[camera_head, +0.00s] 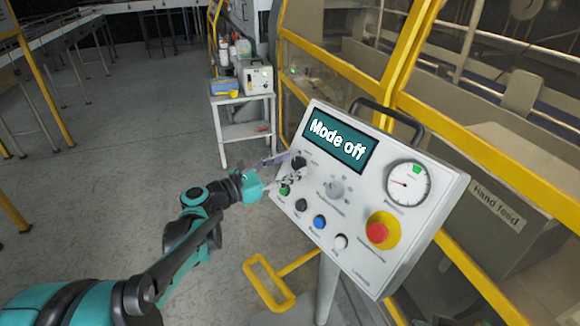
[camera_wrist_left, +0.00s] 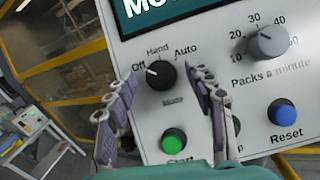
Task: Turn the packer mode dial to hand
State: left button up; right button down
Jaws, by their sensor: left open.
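The mode dial is a black knob (camera_wrist_left: 161,75) on the white panel (camera_wrist_left: 145,110), with Off, Hand and Auto marked around it. Its white pointer mark faces left, towards Off. In the head view the dial (camera_head: 299,163) is at the panel's left side, partly behind my fingers. My left gripper (camera_head: 287,170) is open in front of it. In the left wrist view the gripper's fingers (camera_wrist_left: 164,85) are spread on either side of the dial, tips just below its level. Contact cannot be told. The screen (camera_head: 336,141) reads "Mode off". My right gripper is not in view.
A green Start button (camera_wrist_left: 174,142), a blue Reset button (camera_wrist_left: 282,112) and a grey packs-a-minute knob (camera_wrist_left: 268,42) are close by. A red emergency button (camera_head: 379,232) and a gauge (camera_head: 407,184) are at right. Yellow guard frames stand behind; the floor at left is open.

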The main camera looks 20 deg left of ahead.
pick_arm(q)
jog(key=shift+w+d, duration=0.1)
jog(key=shift+d, duration=0.1)
jog(key=c, duration=1.2)
jog(key=shift+o, duration=0.2)
jog(key=shift+a+m, duration=0.1)
jog(key=shift+m, duration=0.4)
jog(key=m+g+h, duration=0.1)
jog(key=m, duration=0.1)
jog(key=m+g, duration=0.1)
jog(key=m, duration=0.1)
jog(key=shift+w+a+r+m+h, duration=0.1)
jog(key=shift+w+a+m+h, duration=0.05)
jog(key=shift+m+h, duration=0.25)
jog(key=m+g+p, duration=0.1)
jog(key=m+g, duration=0.1)
jog(key=m, duration=0.1)
jog(key=m+g+h+p, duration=0.1)
jog(key=m+g, duration=0.1)
jog(key=m, duration=0.1)
jog(key=shift+w+m, duration=0.1)
jog(key=shift+m, duration=0.3)
